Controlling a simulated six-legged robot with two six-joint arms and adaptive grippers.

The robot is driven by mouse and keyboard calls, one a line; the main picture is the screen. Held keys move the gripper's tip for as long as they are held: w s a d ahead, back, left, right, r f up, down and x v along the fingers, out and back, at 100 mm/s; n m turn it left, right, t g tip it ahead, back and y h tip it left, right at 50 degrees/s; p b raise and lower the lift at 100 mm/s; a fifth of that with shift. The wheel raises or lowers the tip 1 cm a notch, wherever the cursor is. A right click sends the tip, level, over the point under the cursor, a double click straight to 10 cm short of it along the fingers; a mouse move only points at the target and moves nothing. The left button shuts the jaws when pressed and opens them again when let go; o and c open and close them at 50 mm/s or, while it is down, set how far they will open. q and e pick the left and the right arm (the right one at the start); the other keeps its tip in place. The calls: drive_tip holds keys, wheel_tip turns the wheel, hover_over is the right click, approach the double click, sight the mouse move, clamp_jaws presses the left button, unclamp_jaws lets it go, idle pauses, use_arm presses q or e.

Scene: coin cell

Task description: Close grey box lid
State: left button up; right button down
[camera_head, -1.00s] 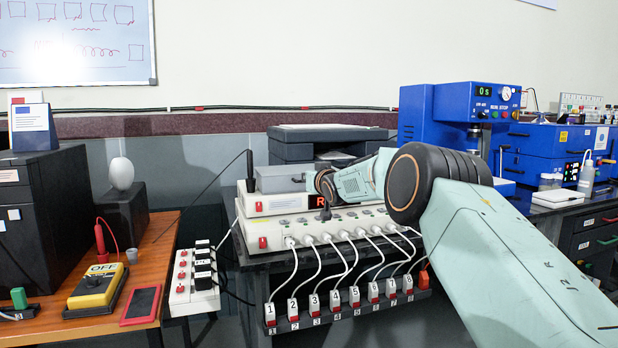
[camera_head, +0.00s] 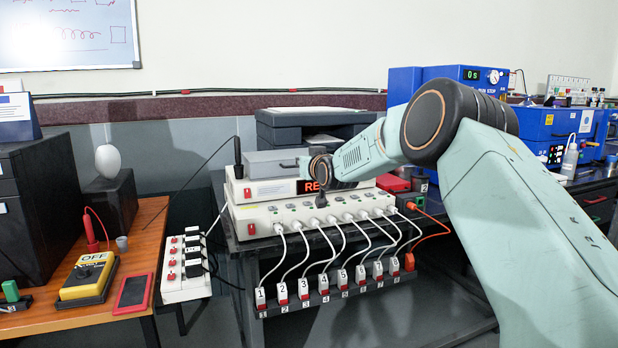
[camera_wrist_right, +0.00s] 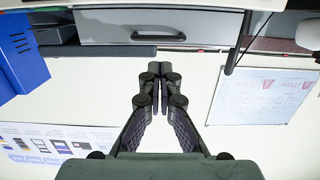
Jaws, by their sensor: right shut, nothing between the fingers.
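The grey box (camera_head: 268,163) sits on top of a white instrument with a red display, left of my right wrist. A dark handle is on its right side. In the right wrist view, a grey panel (camera_wrist_right: 205,27) with a dark handle (camera_wrist_right: 158,36) spans the top, apart from the fingertips. I cannot tell how far the lid is open. My right gripper (camera_wrist_right: 156,90) is shut and empty, with its fingers together below the handle in that view. In the head view my right gripper (camera_head: 321,198) is small, to the right of the box and lower. My left gripper is not in view.
A dark upright rod (camera_head: 238,157) stands just left of the box. The white socket panel (camera_head: 290,215) with several cables lies below. A red box (camera_head: 393,183) sits right of my wrist. A black printer-like unit (camera_head: 310,128) stands behind.

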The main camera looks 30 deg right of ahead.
drive_tip(key=s, duration=0.1)
drive_tip(key=s+a+f, duration=0.1)
drive_tip(key=s, duration=0.1)
drive_tip(key=s+f+p, duration=0.1)
drive_tip(key=s, duration=0.1)
drive_tip(key=shift+a+f, duration=0.15)
drive_tip(key=s+a+f+g+y, duration=0.1)
drive_tip(key=s+a+f+g, duration=0.1)
drive_tip(key=s+a+f, duration=0.55)
drive_tip(key=s+a+f+g+y+p, duration=0.1)
drive_tip(key=s+a+f+g, duration=0.3)
drive_tip(key=f, duration=0.7)
drive_tip(key=s+a+f+g+y, duration=0.1)
drive_tip(key=s+a+f, duration=0.55)
drive_tip(key=f, duration=0.25)
drive_tip(key=s+a+f+g+p, duration=0.1)
drive_tip(key=s+a+f+g, duration=0.1)
drive_tip(key=s, duration=1)
drive_tip(key=s+a+f+n+g, duration=0.1)
drive_tip(key=s+f+g, duration=0.3)
drive_tip(key=s, duration=0.8)
drive_tip(key=s+a+f+n+g+p, duration=0.1)
drive_tip(key=s+a+f+g, duration=0.2)
drive_tip(key=s, duration=0.9)
wheel_tip(320, 180, down, 2)
drive_tip(key=shift+s+a+f+y+p, duration=0.2)
drive_tip(key=shift+s+a+y+p, duration=0.1)
drive_tip(key=shift+a+y+p, duration=0.1)
